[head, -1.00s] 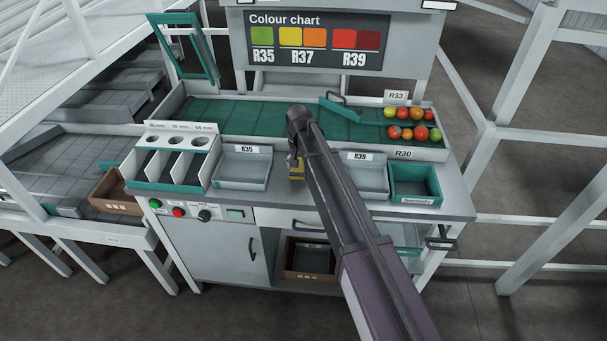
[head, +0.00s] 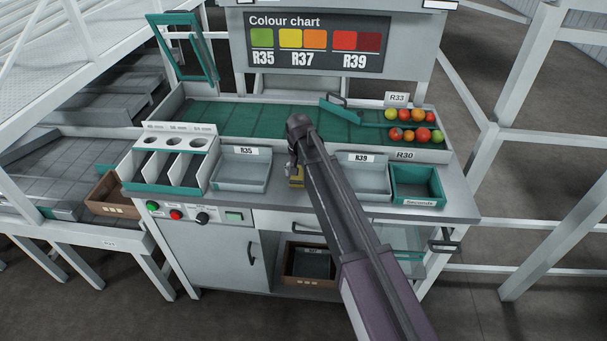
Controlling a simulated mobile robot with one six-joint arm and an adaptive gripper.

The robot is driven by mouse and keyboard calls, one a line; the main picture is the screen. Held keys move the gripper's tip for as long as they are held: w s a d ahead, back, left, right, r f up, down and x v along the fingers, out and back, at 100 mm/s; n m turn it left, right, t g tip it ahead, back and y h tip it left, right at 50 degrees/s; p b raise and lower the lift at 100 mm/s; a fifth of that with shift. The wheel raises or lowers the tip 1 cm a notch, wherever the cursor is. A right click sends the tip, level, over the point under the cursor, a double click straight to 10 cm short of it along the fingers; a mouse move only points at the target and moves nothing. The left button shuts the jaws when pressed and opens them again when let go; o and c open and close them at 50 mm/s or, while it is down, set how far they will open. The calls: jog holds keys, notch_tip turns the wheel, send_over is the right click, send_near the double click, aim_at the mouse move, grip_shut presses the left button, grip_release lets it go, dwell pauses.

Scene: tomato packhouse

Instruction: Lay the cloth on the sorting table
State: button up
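The sorting table (head: 455,204) stands in front of me, with a grey top and a green belt bed (head: 240,120) behind it. My arm reaches out over the middle of its front. My gripper (head: 292,172) is small and mostly hidden by my own arm, low over the worktop between the R35 and R39 trays. No other thing that looks like a cloth is visible.
The R35 tray (head: 240,186), R39 tray (head: 365,193) and green Seconds bin (head: 418,200) line the worktop. A sizing gauge (head: 176,141) stands left. Several tomatoes (head: 409,136) lie at the right of the belt. A brown crate (head: 112,207) stands on the left conveyor.

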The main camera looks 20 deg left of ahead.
aim_at(300, 174)
jog(key=shift+r, duration=0.15)
dwell(0.3)
notch_tip(300, 174, up, 12)
jog(key=p, duration=1.2)
jog(key=shift+s, duration=0.1)
dwell(0.8)
jog(key=s+d+m, duration=0.1)
jog(key=s+d, duration=0.2)
jog(key=d, duration=1)
jog(key=s+d, duration=0.2)
jog(key=d, duration=1.1)
jog(key=s+d+m, duration=0.1)
jog(key=s+d, duration=0.5)
jog(key=d, duration=0.3)
jog(key=s+d, duration=0.5)
jog(key=d, duration=0.4)
jog(key=shift+s+d+m, duration=0.3)
jog(key=shift+s+m, duration=0.1)
